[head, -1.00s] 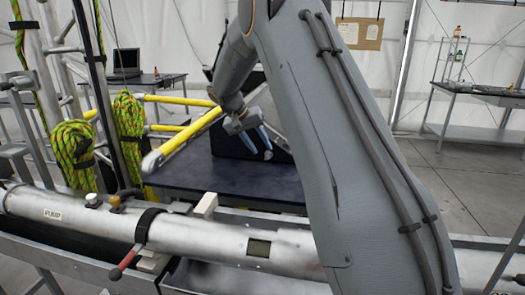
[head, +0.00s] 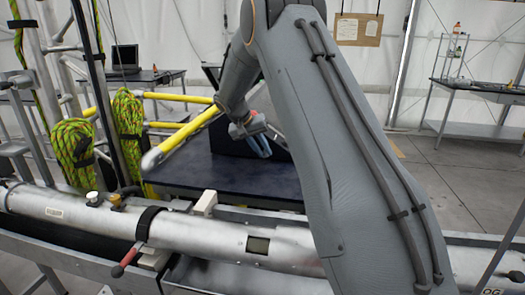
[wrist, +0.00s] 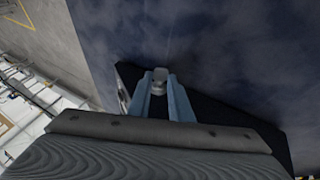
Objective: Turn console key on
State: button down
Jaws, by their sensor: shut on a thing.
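The console is a dark box (head: 230,142) on a dark blue tabletop (head: 225,182) in the head view, partly hidden by my arm. It also shows as a black body (wrist: 215,115) in the wrist view. My gripper (head: 259,147) is at the front of the console, with its blue fingers close together. In the wrist view the fingertips (wrist: 159,84) are shut on a small grey key (wrist: 159,76), one finger on each side. The key's turned position cannot be told. In the head view the key is hidden by the fingers.
A silver horizontal pipe (head: 100,217) with a red-tipped lever (head: 124,263) crosses the foreground. Yellow rails (head: 182,140) and coiled green ropes (head: 72,152) stand left of the console. Open floor (head: 440,190) lies to the right.

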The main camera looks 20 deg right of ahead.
jog(key=shift+s+d+r+m+t+y, duration=0.1)
jog(key=shift+s+d+m+t+y, duration=0.1)
jog(key=shift+t+y, duration=0.25)
jog(key=shift+s+d+m+t+y, duration=0.1)
jog(key=shift+d+t+y, duration=0.15)
jog(key=shift+y, duration=0.3)
jog(key=shift+s+t+y, duration=0.1)
jog(key=shift+t+y, duration=0.4)
jog(key=shift+y, duration=0.3)
jog(key=c, duration=1.6)
grip_release()
jog(key=shift+r, duration=0.1)
jog(key=b+v, duration=0.1)
jog(key=v, duration=0.6)
jog(key=shift+s+r+b, duration=0.1)
jog(key=shift+r+b, duration=0.15)
jog(key=shift+b, duration=0.15)
